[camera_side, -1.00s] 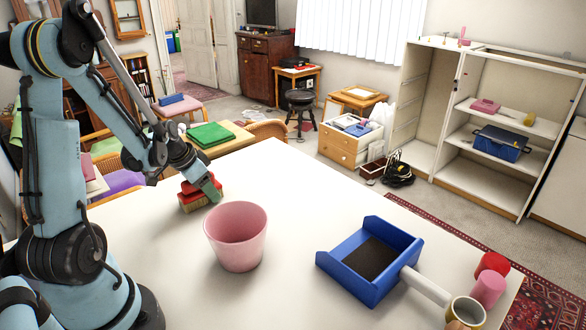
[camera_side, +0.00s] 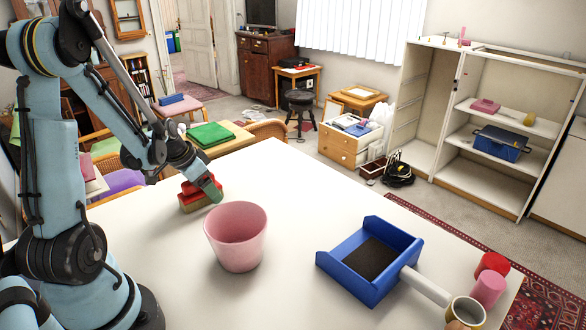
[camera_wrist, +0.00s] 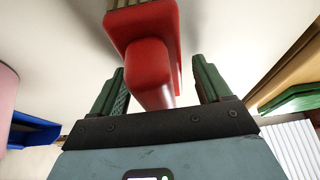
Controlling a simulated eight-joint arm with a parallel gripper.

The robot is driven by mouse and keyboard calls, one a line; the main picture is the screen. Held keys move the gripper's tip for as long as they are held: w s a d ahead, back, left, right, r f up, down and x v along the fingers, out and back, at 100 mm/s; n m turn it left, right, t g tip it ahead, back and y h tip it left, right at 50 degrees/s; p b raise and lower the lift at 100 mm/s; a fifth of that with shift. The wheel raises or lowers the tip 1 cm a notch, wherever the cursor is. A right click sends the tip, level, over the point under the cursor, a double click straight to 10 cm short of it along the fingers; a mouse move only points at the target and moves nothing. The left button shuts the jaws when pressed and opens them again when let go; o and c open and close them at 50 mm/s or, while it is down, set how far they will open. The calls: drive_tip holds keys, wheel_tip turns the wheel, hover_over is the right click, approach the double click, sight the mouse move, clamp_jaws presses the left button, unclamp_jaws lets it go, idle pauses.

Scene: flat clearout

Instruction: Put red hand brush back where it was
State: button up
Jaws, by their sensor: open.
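The red hand brush (camera_side: 189,198) rests on the white table at its left part, bristles down. In the wrist view its red handle (camera_wrist: 150,60) points in between the two green fingers of my gripper (camera_wrist: 160,88). The fingers stand apart, one on each side of the handle, with a visible gap on both sides. In the side view my gripper (camera_side: 212,190) is right at the brush and hides part of it.
A pink pot (camera_side: 236,238) stands just right of the brush. A blue dustpan (camera_side: 385,285) with a white handle lies farther right. A mug (camera_side: 466,313), a pink cup (camera_side: 488,288) and a red cup (camera_side: 493,264) stand at the right edge. The table between pot and dustpan is clear.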

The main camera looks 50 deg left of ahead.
drive_tip(key=v, duration=1.1)
drive_tip(key=shift+s+r, duration=0.1)
drive_tip(key=shift+r, duration=0.1)
drive_tip(key=w+d+r+t, duration=0.1)
drive_tip(key=d, duration=1)
drive_tip(key=w+d+r+t, duration=0.1)
drive_tip(key=w+d, duration=0.1)
drive_tip(key=d, duration=1)
drive_tip(key=shift+d+r+t, duration=0.25)
drive_tip(key=shift+d+t, duration=0.05)
drive_tip(key=shift+t, duration=0.1)
